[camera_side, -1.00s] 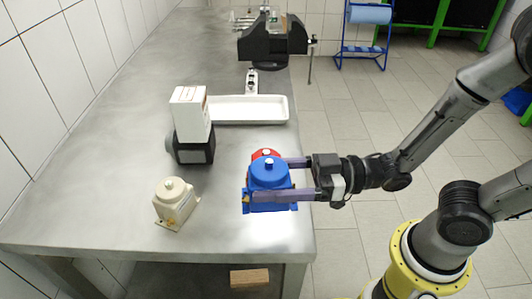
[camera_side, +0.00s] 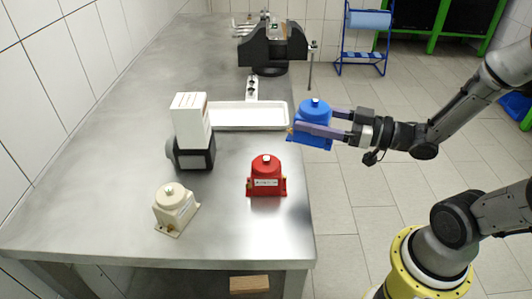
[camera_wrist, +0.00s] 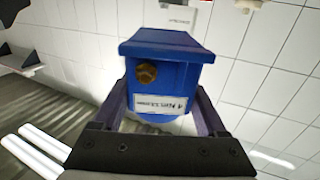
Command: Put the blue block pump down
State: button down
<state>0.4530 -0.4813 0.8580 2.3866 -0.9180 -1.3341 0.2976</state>
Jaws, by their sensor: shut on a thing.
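The blue block pump (camera_side: 311,121) is held in the air by my gripper (camera_side: 318,121), which is shut on its sides. In the side view it appears at the table's right edge, near the right end of the white tray. In the wrist view the blue pump (camera_wrist: 165,75) sits between the two fingers, with a brass port and a white label facing the camera. A red pump (camera_side: 266,177) stands on the table below and left of the blue one. A cream pump (camera_side: 175,208) stands at the front left.
A white tray (camera_side: 245,116) lies behind the red pump and looks empty. A black and white machine (camera_side: 192,130) stands left of it. A black vise (camera_side: 272,45) is at the back. The table (camera_side: 110,170) is bare on the left and at the front middle.

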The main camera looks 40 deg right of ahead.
jog(key=shift+d+r+h, duration=0.1)
jog(key=shift+d+h, duration=0.2)
jog(key=shift+d, duration=0.15)
jog(key=shift+w+d, duration=0.1)
jog(key=shift+w, duration=0.2)
jog(key=w+f, duration=0.3)
jog(key=w, duration=0.1)
jog(key=w+f, duration=0.3)
jog(key=w, duration=0.2)
jog(key=w+f, duration=0.3)
jog(key=w, duration=0.1)
jog(key=shift+w+a+f, duration=0.2)
jog(key=shift+a+f, duration=0.15)
jog(key=shift+f, duration=0.05)
jog(key=shift+w+f, duration=0.1)
jog(key=shift+f, duration=1.45)
jog(key=shift+f, duration=0.1)
grip_release()
jog(key=shift+f+m, duration=0.2)
jog(key=shift+m, duration=0.1)
